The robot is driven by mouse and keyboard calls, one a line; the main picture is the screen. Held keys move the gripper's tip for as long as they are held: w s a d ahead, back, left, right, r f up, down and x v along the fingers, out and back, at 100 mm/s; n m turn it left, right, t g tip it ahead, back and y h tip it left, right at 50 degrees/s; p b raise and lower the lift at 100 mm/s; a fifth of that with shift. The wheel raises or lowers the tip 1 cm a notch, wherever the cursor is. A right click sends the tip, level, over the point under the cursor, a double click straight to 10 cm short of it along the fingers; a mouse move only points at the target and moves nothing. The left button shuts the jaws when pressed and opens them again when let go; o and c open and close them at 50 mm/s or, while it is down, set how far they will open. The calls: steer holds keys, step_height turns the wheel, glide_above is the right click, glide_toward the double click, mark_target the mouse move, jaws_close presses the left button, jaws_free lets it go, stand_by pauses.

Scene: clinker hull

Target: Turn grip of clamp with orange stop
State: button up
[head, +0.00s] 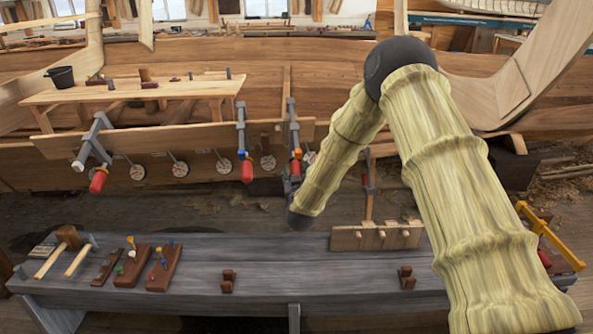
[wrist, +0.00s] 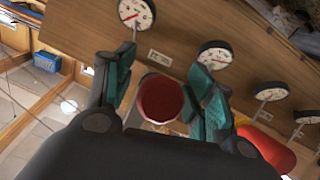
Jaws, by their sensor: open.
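The clamp with the orange stop (head: 297,153) hangs on the hull plank, third from the left in the head view. Its red grip (head: 295,168) is partly hidden there by the end of my arm. In the wrist view a round red grip end (wrist: 160,98) sits between the two teal fingers of my gripper (wrist: 162,72). My gripper is open, with one finger on each side of the grip; I cannot tell whether either touches it. The stop of that clamp is not clear in the wrist view.
A clamp with a blue stop (head: 241,154) hangs just left, and another clamp (head: 99,150) farther left. In the wrist view another red grip (wrist: 266,150) lies right of my gripper. Dial gauges (wrist: 214,53) line the plank. A grey bench (head: 190,270) with tools stands in front.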

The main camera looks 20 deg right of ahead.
steer(key=shift+x, duration=0.85)
steer(key=c, duration=1.1)
steer(key=shift+o, duration=0.2)
steer(key=shift+f, duration=0.1)
